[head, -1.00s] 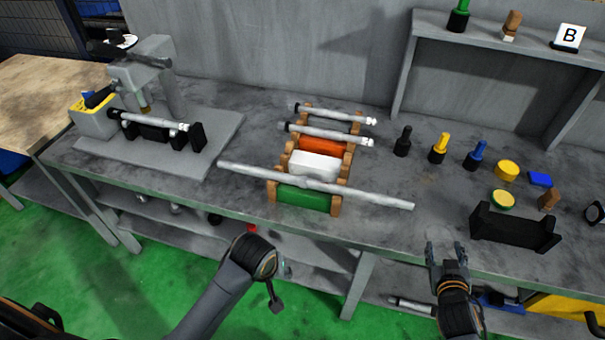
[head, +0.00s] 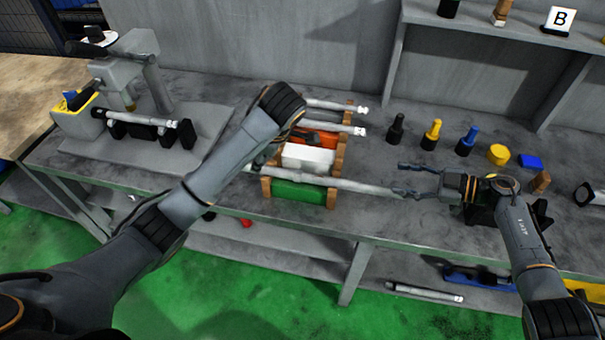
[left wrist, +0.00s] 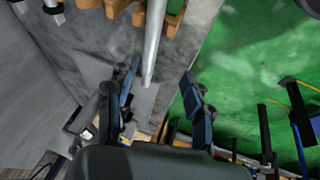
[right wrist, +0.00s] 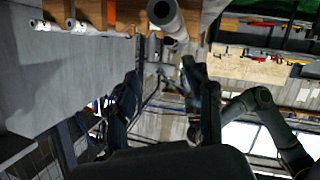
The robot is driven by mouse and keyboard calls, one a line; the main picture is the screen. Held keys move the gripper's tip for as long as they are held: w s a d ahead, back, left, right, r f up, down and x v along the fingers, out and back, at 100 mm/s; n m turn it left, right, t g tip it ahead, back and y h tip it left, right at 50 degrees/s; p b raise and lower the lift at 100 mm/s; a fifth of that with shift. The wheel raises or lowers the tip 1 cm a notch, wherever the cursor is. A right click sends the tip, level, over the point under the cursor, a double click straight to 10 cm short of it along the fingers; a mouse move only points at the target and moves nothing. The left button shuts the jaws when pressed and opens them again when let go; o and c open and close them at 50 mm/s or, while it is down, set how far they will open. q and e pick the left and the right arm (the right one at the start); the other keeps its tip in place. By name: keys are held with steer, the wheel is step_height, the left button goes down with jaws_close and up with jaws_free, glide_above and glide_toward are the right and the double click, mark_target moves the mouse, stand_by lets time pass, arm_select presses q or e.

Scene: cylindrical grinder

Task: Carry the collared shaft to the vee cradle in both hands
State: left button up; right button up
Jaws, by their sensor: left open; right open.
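A long grey shaft (head: 360,187) lies across the front of the wooden-sided rack (head: 333,183); its left part is hidden behind my left arm. My right gripper (head: 401,180) is open at the shaft's right end. In the right wrist view the shaft's end (right wrist: 165,14) is just beyond the open fingers (right wrist: 160,70). My left gripper, mostly hidden in the head view, is open near the shaft's left part. In the left wrist view the shaft (left wrist: 152,45) runs between its open fingers (left wrist: 160,75). A black cradle (head: 540,208) stands at the right, partly covered by my right gripper.
Two shorter shafts (head: 335,106) lie farther back on the rack. Black, yellow and blue pegs (head: 433,134) and a yellow cylinder (head: 498,154) stand behind my right gripper. A grey machine (head: 125,75) with another shaft is at the left. Another shaft (head: 425,292) lies on the lower shelf.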

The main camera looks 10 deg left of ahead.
mark_target(365, 186)
arm_select(q)
steer(key=shift+w+a+r+n+y, duration=0.15)
steer(key=shift+w+a+r+n, duration=0.15)
steer(key=shift+r, duration=0.25)
steer(key=shift+w+a+r+n+y, duration=0.1)
steer(key=shift+w+r+n+y, duration=0.1)
steer(key=shift+r+n, duration=0.25)
arm_select(e)
steer(key=shift+s+d+f+g+h, duration=0.15)
steer(key=shift+s+d+g, duration=0.3)
steer(key=shift+d+g, duration=0.1)
steer(key=shift+s+d+f+g+h, duration=0.1)
steer(key=shift+s+d+g+h, duration=0.05)
steer(key=shift+s+d+g, duration=0.35)
arm_select(q)
steer(key=shift+w, duration=0.1)
arm_select(e)
steer(key=shift+w+a, duration=0.15)
steer(key=shift+a, duration=0.05)
arm_select(q)
steer(key=x, duration=1.3)
steer(key=shift+w+f, duration=0.1)
steer(key=shift+f, duration=0.3)
arm_select(e)
steer(key=x, duration=1.3)
steer(key=shift+w+a+f, duration=0.1)
steer(key=shift+a+f, duration=0.05)
steer(key=shift+a, duration=0.15)
